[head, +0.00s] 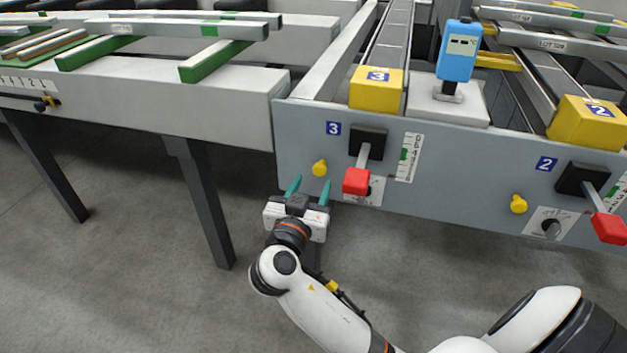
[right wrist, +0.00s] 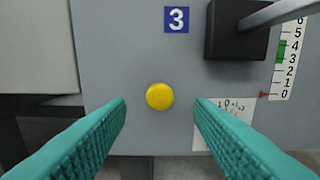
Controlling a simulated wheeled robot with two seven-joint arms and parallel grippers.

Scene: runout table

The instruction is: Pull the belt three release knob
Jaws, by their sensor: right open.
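The belt three release knob (head: 320,168) is a small yellow knob on the grey front panel, below and left of the blue "3" label (head: 333,128). In the right wrist view the knob (right wrist: 160,96) sits between the two teal fingers, a little beyond their tips. My right gripper (head: 308,188) is open and empty, just in front of and slightly below the knob, apart from it. The fingers also frame the knob in the right wrist view (right wrist: 160,108). My left gripper is not in view.
A red-handled lever (head: 356,181) on a black block juts out right of the knob, beside a numbered scale (head: 409,158). Belt two has a similar yellow knob (head: 518,204) and red lever (head: 608,228). A table leg (head: 200,200) stands at left.

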